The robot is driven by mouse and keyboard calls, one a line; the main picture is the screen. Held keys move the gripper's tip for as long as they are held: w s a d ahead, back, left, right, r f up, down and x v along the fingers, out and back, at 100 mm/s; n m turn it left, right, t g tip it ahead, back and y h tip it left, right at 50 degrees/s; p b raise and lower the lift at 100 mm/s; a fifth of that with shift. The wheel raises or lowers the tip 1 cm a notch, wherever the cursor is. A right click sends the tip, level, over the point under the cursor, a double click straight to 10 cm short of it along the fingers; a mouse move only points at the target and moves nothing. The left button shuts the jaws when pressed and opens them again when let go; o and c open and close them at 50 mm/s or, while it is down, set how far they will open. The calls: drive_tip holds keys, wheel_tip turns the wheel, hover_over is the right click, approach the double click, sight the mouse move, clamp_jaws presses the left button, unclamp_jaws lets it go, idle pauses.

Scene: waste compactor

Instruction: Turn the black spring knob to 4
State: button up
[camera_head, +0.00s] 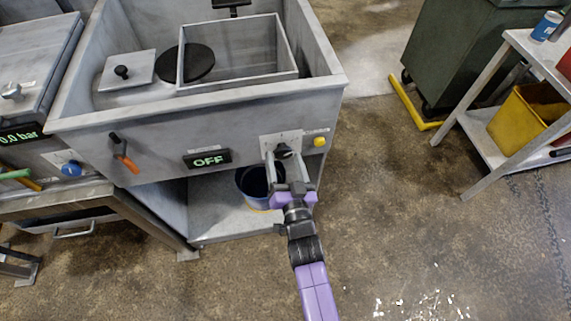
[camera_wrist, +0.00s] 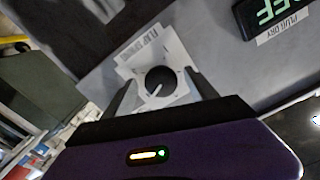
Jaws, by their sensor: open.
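The black spring knob (camera_head: 283,151) sits on a pale plate on the front panel of the grey compactor, left of a yellow button. In the wrist view the round black knob (camera_wrist: 161,81) has a white pointer line aimed toward the lower left; the scale numbers cannot be read. Paper-like labels lie around it, one reading roughly "FLAP SPRING". My gripper (camera_head: 284,168) reaches up to the panel with its fingers on either side of the knob. In the wrist view the gripper (camera_wrist: 162,90) is open, with a gap between each finger and the knob.
The yellow button (camera_head: 319,142) is close to the right of the knob. A display (camera_head: 208,158) reading OFF and an orange-handled lever (camera_head: 124,155) are to the left. A bucket (camera_head: 255,184) stands below on the shelf. Open floor lies to the right before a metal rack (camera_head: 505,120).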

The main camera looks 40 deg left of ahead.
drive_tip(key=p+v, duration=0.4)
drive_tip(key=v, duration=0.4)
drive_tip(key=shift+p, duration=0.4)
